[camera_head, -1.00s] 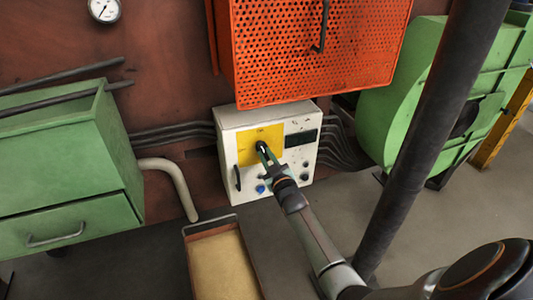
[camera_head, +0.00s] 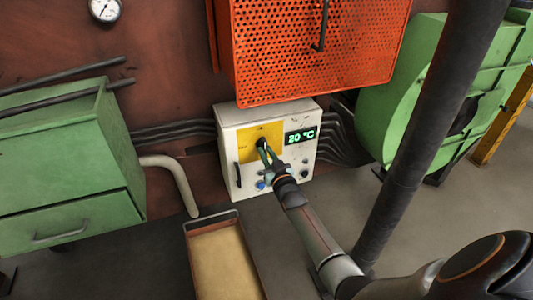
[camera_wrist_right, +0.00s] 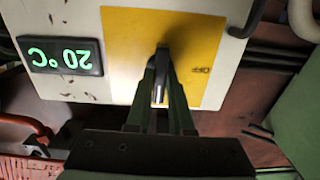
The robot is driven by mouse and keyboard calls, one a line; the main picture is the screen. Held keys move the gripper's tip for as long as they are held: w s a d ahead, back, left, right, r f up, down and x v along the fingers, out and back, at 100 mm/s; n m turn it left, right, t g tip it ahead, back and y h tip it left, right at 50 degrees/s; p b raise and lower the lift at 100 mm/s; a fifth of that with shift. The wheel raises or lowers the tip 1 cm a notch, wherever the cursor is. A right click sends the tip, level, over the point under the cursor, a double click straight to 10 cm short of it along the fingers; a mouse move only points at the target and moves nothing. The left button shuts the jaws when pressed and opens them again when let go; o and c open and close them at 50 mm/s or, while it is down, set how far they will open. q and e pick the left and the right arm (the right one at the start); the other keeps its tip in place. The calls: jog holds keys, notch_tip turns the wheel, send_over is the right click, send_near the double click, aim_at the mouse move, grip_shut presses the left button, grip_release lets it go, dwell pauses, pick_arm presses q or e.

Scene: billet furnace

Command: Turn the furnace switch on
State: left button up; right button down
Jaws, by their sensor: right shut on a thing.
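The furnace switch (camera_wrist_right: 163,62) is a dark knob on a yellow plate (camera_head: 250,153) on the front of a white control box (camera_head: 228,138). My right gripper (camera_head: 263,150) is at the switch, and its fingers are shut on the knob; the right wrist view also shows the gripper (camera_wrist_right: 161,85) there. The fingers hide part of the knob. "OFF" shows on the plate beside the switch. The display (camera_head: 301,135) on the box is lit and reads 20 °C in green. My left gripper is in neither view.
An orange perforated door (camera_head: 310,60) hangs just above the box. A green cabinet (camera_head: 60,180) stands at the left, a green rounded machine (camera_head: 400,120) at the right. A tray with a yellowish bottom (camera_head: 222,265) lies below the box. A dark post (camera_head: 420,130) stands right of my arm.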

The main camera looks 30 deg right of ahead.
jog(key=c, duration=0.8)
grip_release()
jog(key=shift+s+a, duration=0.15)
jog(key=shift+s, duration=0.35)
pick_arm(q)
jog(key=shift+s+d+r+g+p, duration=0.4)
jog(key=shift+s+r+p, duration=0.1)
jog(key=shift+p, duration=1.2)
pick_arm(e)
jog(key=v, duration=1.1)
jog(key=shift+s, duration=0.25)
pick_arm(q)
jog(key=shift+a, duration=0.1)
